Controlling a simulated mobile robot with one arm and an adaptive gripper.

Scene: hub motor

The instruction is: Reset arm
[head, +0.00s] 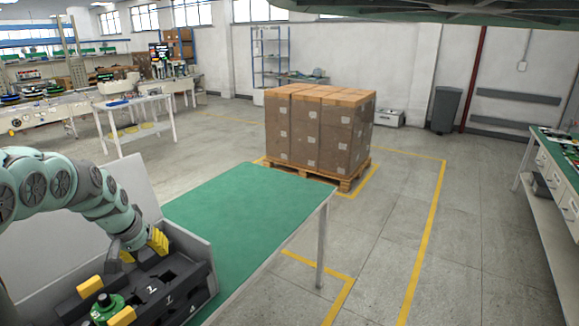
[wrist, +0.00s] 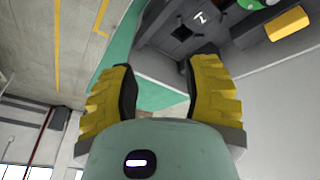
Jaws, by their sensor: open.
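My gripper (head: 143,250) is at the left of the head view, with its yellow fingers over the far end of a black fixture (head: 172,272). In the wrist view the two yellow fingers (wrist: 161,88) stand wide apart with nothing between them. The fixture (wrist: 205,45) has numbered recesses, seen beyond the fingers. A green round part (head: 106,306) sits at its near left end, beside yellow blocks (head: 90,286). The green part is cut off at the top edge in the wrist view, near one yellow block (wrist: 288,24).
The fixture stands by pale upright panels (head: 132,186) on a green-topped table (head: 240,208), whose right part is bare. Beyond it, a pallet of cardboard boxes (head: 318,135) stands on the floor. A workbench (head: 555,170) is at the right. Open floor lies between.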

